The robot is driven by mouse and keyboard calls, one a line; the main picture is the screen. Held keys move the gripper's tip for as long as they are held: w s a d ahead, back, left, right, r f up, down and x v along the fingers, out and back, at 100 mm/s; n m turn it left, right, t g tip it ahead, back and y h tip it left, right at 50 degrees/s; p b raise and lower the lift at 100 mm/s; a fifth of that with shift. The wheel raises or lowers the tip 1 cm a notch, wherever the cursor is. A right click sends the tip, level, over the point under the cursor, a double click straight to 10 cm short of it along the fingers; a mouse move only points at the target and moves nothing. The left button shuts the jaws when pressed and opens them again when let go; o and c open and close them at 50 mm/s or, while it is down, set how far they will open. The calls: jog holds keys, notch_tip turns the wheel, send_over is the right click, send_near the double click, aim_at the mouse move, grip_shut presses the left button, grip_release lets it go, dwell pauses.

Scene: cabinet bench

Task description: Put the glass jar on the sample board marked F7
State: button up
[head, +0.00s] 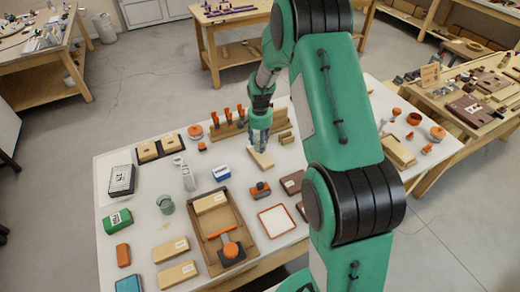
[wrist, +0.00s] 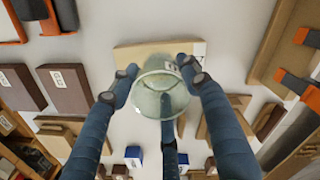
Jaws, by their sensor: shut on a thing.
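The clear glass jar (wrist: 160,98) is held between the blue fingers of my gripper (wrist: 160,82) in the wrist view. My gripper is shut on it. Beyond the jar lies a pale wooden board (wrist: 130,55), its near edge partly covered by the jar and fingers. A white label shows at its right end, but its marking is partly hidden and I cannot read F7 surely. In the head view my gripper (head: 259,143) is just above this board (head: 263,159). I cannot tell whether the jar touches it.
A wooden rack with orange-handled tools (head: 228,128) stands behind. A greenish glass (head: 166,206) stands at the left. Bare white tabletop lies left of the board.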

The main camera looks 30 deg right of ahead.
jog(key=shift+f+b, duration=0.4)
jog(key=shift+f, duration=1.45)
jog(key=o, duration=1.2)
jog(key=shift+f, duration=0.15)
jog(key=shift+o, duration=0.2)
notch_tip(320, 180, up, 12)
jog(key=p, duration=0.2)
jog(key=shift+r, duration=0.2)
jog(key=shift+r, duration=0.1)
